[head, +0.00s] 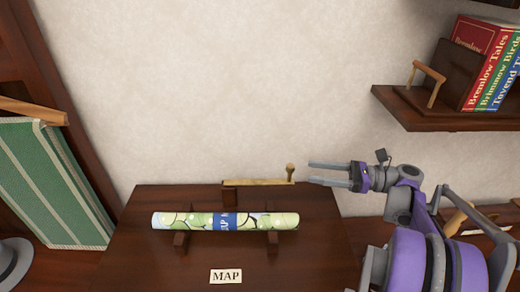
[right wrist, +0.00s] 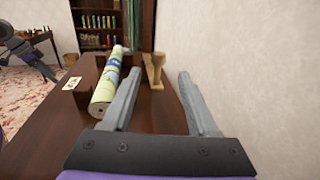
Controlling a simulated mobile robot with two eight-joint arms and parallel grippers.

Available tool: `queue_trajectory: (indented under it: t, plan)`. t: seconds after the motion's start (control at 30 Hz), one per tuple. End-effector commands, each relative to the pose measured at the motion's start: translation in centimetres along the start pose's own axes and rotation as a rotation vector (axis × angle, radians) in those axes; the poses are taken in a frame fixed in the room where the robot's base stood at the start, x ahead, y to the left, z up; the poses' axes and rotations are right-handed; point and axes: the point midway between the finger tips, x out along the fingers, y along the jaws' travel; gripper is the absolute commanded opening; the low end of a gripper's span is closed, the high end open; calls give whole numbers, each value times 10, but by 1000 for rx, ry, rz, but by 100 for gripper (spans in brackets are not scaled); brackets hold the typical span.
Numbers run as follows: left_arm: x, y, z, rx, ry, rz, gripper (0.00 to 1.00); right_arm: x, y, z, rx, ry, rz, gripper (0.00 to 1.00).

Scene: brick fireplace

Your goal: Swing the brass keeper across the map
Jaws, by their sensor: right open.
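The rolled map (head: 180,221) lies level on two dark cradle supports on a wooden stand; it also shows in the right wrist view (right wrist: 103,92). The brass keeper (head: 258,182) is a bar lying behind the map, roughly parallel to it, with a dark post at its left end and an upright knob at its right end. The knob shows in the right wrist view (right wrist: 155,68), between the lines of my fingers. My right gripper (head: 308,172) is open and empty just right of the knob, apart from it. My left arm, at the left of the right wrist view, shows no clear jaws (right wrist: 47,72).
A MAP label (head: 226,276) lies in front of the map. A wall shelf (head: 440,118) with books and a bookend is at the upper right. A green striped panel (head: 55,185) and a grey hat (head: 12,262) are at the left. The wall stands close behind the keeper.

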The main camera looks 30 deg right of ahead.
Motion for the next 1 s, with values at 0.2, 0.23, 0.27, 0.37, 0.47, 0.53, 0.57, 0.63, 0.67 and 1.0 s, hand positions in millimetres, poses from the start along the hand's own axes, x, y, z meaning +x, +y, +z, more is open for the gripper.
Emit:
queue_trajectory:
  t: [0.2,0.23,0.27,0.37,0.47,0.53,0.57,0.63,0.67,1.0]
  plan:
    - [-1,0,0,0,0,0,85,10,0,0,0,-1,1,59]
    - [-2,0,0,0,1,0,85,14,0,0,0,-1,2,59]
    - [-2,0,-1,0,1,0,85,19,0,0,0,-2,3,59]
    - [-4,0,-3,0,3,0,85,38,1,1,0,-2,4,59]
    - [-7,0,-5,0,4,0,85,57,1,1,-1,-1,4,59]
    - [-9,0,-7,0,5,0,85,70,0,1,-1,-1,4,59]
    - [-9,0,-8,0,6,0,85,76,1,1,-1,-1,4,59]
    - [-10,0,-9,0,7,0,85,86,1,1,-1,-1,3,59]
    - [-11,0,-9,0,7,0,85,90,1,1,-1,-1,3,59]
    - [-12,0,-10,0,8,0,85,108,0,0,-1,0,-1,59]
